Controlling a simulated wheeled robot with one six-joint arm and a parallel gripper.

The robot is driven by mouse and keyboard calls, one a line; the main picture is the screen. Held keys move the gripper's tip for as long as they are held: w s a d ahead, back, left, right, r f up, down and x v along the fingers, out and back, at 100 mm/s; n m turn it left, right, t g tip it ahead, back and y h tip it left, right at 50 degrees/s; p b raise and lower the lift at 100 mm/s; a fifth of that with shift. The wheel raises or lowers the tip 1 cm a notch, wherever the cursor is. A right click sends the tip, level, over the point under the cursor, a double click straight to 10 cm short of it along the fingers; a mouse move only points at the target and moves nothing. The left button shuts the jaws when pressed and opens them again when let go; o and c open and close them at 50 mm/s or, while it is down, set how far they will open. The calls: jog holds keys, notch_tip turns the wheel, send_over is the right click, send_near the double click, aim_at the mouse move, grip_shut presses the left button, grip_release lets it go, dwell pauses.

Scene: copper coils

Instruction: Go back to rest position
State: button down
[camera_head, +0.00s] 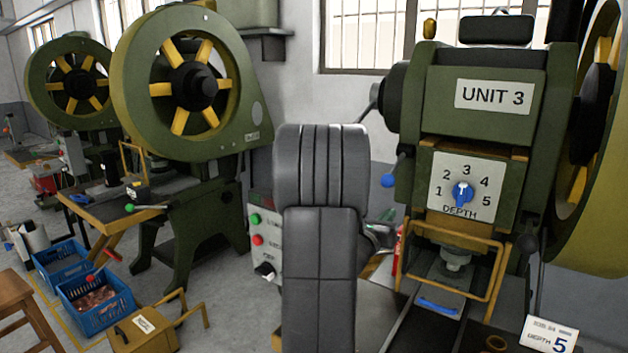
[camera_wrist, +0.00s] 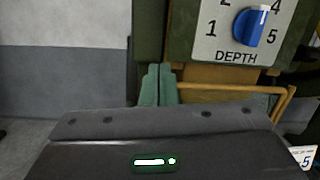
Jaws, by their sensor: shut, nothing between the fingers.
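My gripper (camera_wrist: 158,84) shows in the wrist view as two green fingers pressed together, with nothing between them. It is in front of the lower left of the depth panel, apart from the blue knob. In the head view my grey arm rises in the middle and hides most of the gripper. The blue depth knob (camera_head: 462,193) sits on the white dial panel (camera_head: 447,205) of the UNIT 3 press (camera_head: 487,90). Its white mark points up, roughly toward 3. The knob also shows in the wrist view (camera_wrist: 249,28).
A yellow guard frame (camera_head: 499,272) stands below the dial. A card (camera_head: 548,336) reads depth 5. A control box (camera_head: 262,240) with green and red buttons is left of my arm. Blue crates (camera_head: 97,318), a yellow box (camera_head: 143,338) and another press (camera_head: 195,185) stand farther left.

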jog(key=r+b+v, duration=0.1)
jog(key=v, duration=0.6)
jog(key=shift+s+a+f, duration=0.15)
jog(key=shift+s+f, duration=0.1)
jog(key=shift+f, duration=0.15)
jog(key=shift+f, duration=0.1)
